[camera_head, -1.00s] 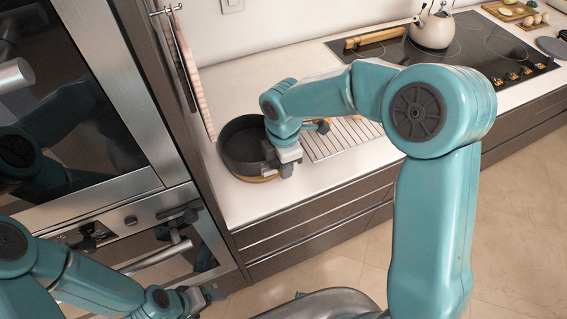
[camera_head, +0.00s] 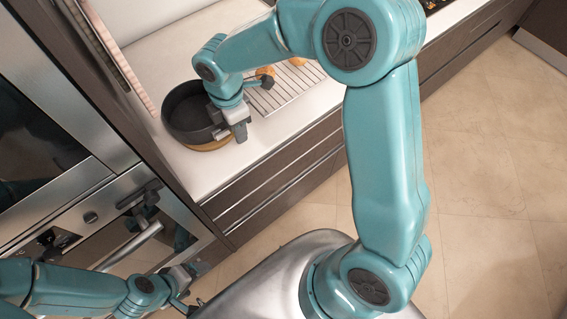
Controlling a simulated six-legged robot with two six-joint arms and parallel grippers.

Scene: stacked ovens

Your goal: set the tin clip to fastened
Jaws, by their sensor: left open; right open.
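The tin is a dark, round, open pan (camera_head: 183,108) on the counter, resting on a round wooden board (camera_head: 211,146). My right gripper (camera_head: 236,132) is open at the tin's near right side, right up against the rim. The tin's clip cannot be made out; the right gripper covers that side. I cannot tell whether the fingers touch it. My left gripper (camera_head: 184,289) is open and empty, low in front of the ovens and well apart from the tin.
A wire rack (camera_head: 287,88) with orange-brown food pieces lies to the right of the tin. The stacked ovens (camera_head: 55,145) with a handle (camera_head: 130,245) stand at left. A tall cabinet side and hanging towel border the counter's left. The floor (camera_head: 480,190) at right is clear.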

